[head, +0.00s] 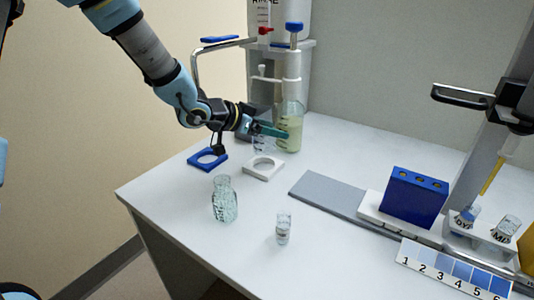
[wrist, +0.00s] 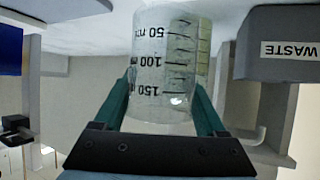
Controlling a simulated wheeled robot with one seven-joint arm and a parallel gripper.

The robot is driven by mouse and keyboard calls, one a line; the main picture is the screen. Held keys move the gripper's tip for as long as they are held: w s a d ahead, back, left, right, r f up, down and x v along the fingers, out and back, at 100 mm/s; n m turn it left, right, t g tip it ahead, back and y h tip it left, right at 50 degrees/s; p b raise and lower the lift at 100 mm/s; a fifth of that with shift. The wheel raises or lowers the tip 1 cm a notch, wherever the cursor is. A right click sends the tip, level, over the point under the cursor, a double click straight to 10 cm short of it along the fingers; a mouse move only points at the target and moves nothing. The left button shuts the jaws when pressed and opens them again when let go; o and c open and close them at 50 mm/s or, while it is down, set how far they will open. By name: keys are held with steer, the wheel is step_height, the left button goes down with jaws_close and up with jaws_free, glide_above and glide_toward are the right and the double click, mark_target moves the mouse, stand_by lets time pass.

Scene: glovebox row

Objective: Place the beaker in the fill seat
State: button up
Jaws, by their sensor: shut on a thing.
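The clear beaker (wrist: 165,85) with black 50, 100 and 150 marks fills the middle of the wrist view, between the two teal fingers of my gripper (wrist: 163,105). My gripper is shut on it. In the head view my gripper (head: 265,131) holds the beaker (head: 260,144) low at the back of the bench, beside a bottle of pale yellow liquid. The beaker is partly hidden there. I cannot tell which is the fill seat.
The yellowish bottle (head: 291,130) stands close right of my gripper. A bent metal spout (head: 195,65) rises behind my arm. A grey WASTE box (wrist: 290,45) shows in the wrist view. A glass jar (head: 224,201) and small vial (head: 283,230) stand in front.

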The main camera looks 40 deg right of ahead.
mark_target(272, 149)
steer(key=shift+f, duration=2.85)
steer(key=shift+f+b, duration=0.15)
steer(key=shift+b, duration=0.15)
steer(key=o, duration=1.3)
steer(key=shift+c, duration=0.2)
